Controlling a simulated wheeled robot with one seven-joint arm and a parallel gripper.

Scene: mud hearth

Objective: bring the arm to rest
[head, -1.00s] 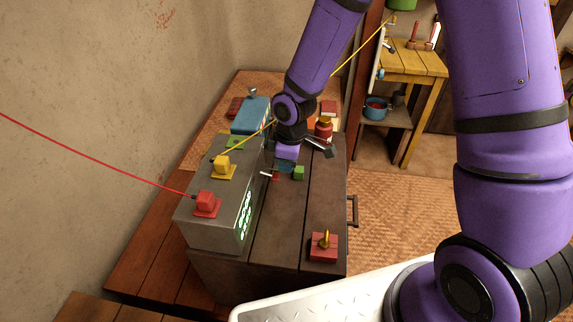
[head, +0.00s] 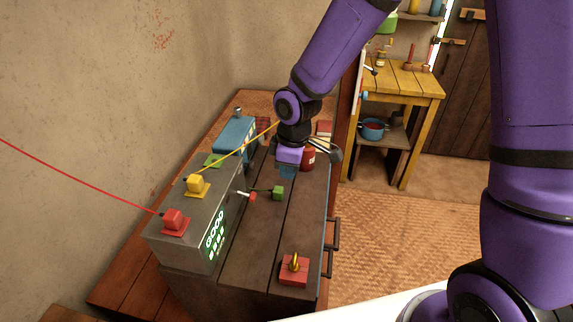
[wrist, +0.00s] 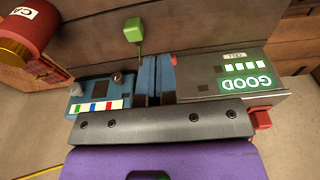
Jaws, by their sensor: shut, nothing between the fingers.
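My gripper (head: 287,173), with blue fingers below a purple body, hangs over the far part of the dark plank top (head: 262,235). In the wrist view my gripper's two fingers (wrist: 158,72) are together with nothing between them. A small green block on a thin rod (head: 278,193) is lower left of the fingers in the head view. In the wrist view the green block (wrist: 133,29) is clear of the fingers. I cannot tell the exact height of the fingers above the planks.
A grey box (head: 175,250) with a lit "GOOD" panel carries red (head: 174,220) and yellow (head: 196,185) plugs with cables. A blue device (head: 232,137) stands behind. A red jar (head: 308,158) is close right of my gripper. A red block (head: 294,271) sits nearer. Matted floor (head: 390,245) is open at right.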

